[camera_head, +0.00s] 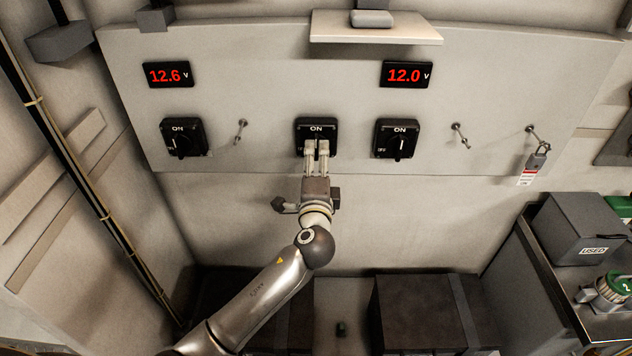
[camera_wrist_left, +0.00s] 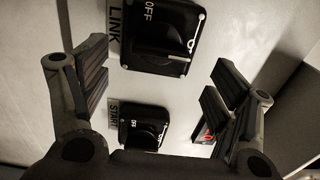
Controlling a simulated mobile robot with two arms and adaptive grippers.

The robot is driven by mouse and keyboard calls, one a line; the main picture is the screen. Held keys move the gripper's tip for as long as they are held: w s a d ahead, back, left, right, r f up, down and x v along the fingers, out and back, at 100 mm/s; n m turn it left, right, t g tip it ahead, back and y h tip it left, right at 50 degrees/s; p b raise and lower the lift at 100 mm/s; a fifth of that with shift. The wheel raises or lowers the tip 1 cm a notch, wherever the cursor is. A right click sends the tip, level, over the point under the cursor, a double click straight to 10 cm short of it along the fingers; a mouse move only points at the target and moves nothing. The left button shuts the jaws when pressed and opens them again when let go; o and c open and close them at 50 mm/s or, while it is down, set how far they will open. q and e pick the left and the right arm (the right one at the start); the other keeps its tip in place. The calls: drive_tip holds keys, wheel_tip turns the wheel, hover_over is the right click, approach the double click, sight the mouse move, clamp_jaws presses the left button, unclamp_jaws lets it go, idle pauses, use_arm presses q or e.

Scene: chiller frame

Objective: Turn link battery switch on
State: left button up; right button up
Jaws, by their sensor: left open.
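The link battery switch (camera_head: 316,127) is a black square plate marked ON, in the middle of the grey panel in the head view. In the left wrist view the link switch (camera_wrist_left: 160,35) shows its LINK label, OFF marking and black knob. I cannot tell clearly which way the knob points. My left gripper (camera_head: 316,147) is open and empty, its fingers over the lower part of this switch in the head view. In the left wrist view its fingers stand wide apart, left and right of the knob. Contact cannot be told. My right gripper is not in view.
Another switch (camera_head: 184,138) is at left under a 12.6 V display (camera_head: 168,74). The START switch (camera_wrist_left: 143,127) is beside LINK; a 12.0 V display (camera_head: 406,74) is on the right. A padlock (camera_head: 537,160) with tag hangs at right. A small shelf (camera_head: 375,34) juts out above.

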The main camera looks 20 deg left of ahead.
use_arm(q)
drive_tip(key=v, duration=0.8)
